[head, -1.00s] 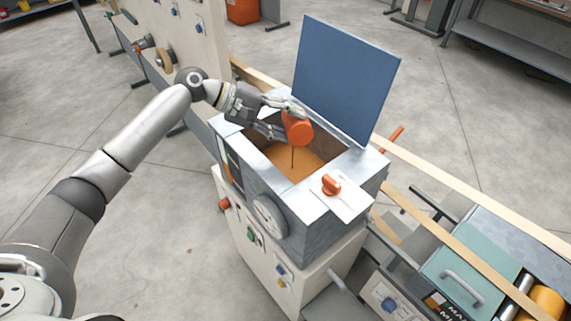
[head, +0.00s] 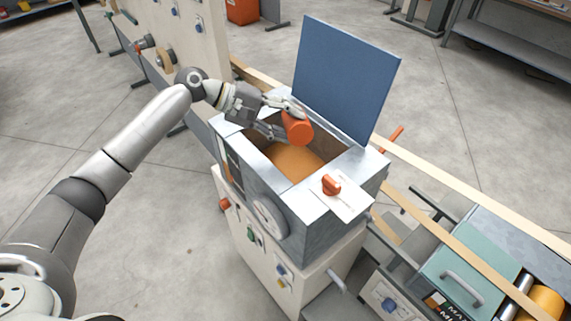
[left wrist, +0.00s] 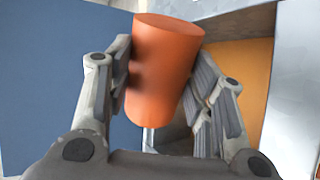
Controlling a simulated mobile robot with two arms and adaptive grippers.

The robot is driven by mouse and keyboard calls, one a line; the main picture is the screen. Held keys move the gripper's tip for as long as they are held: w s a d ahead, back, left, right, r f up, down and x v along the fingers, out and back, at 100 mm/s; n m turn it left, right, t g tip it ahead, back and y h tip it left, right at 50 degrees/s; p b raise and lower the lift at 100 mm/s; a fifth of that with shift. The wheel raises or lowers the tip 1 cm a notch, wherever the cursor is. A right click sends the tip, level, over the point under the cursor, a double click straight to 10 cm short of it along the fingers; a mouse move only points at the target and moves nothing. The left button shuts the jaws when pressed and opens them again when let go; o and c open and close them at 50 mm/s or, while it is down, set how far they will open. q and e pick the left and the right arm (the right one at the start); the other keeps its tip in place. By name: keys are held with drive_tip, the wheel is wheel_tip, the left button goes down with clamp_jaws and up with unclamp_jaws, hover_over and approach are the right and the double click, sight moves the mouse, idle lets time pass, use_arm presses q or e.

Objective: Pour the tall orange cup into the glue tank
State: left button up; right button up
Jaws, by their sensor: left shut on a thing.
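The tall orange cup (head: 298,128) is tipped over the open glue tank (head: 225,132) in the head view. In the left wrist view the cup (left wrist: 163,75) sits between the finger pads. My left gripper (head: 283,121) is shut on the cup, and its fingers (left wrist: 165,85) press both sides. Orange-brown glue (head: 292,160) fills the lower part of the tank. No stream shows under the cup now. The inside of the cup is hidden. My right gripper is not in view.
The blue lid (head: 345,75) stands open behind the tank. An orange knob (head: 331,184) sits on the tank's front right corner. A teal machine cover (head: 470,260) is at lower right. Grey floor lies open at left.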

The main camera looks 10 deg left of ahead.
sight(288, 133)
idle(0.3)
use_arm(q)
drive_tip(key=shift+s+d+f+m+t+y, duration=0.25)
drive_tip(key=shift+s+f+m+t+y, duration=0.05)
drive_tip(key=shift+s+f+m+t, duration=0.25)
drive_tip(key=shift+s+d+f+m+t+y+b, duration=0.2)
drive_tip(key=shift+s+m+t+y+b, duration=0.1)
drive_tip(key=shift+s+m+t, duration=0.15)
drive_tip(key=shift+w, duration=0.1)
drive_tip(key=shift+s+d+r+m+t, duration=0.15)
drive_tip(key=shift+s+m+t, duration=0.1)
drive_tip(key=shift+m+t, duration=0.3)
drive_tip(key=shift+s+r+m+t+y, duration=0.3)
drive_tip(key=shift+s+r+m+t, duration=0.15)
drive_tip(key=shift+m+t, duration=0.3)
drive_tip(key=shift+w+f, duration=0.1)
drive_tip(key=shift+d, duration=0.1)
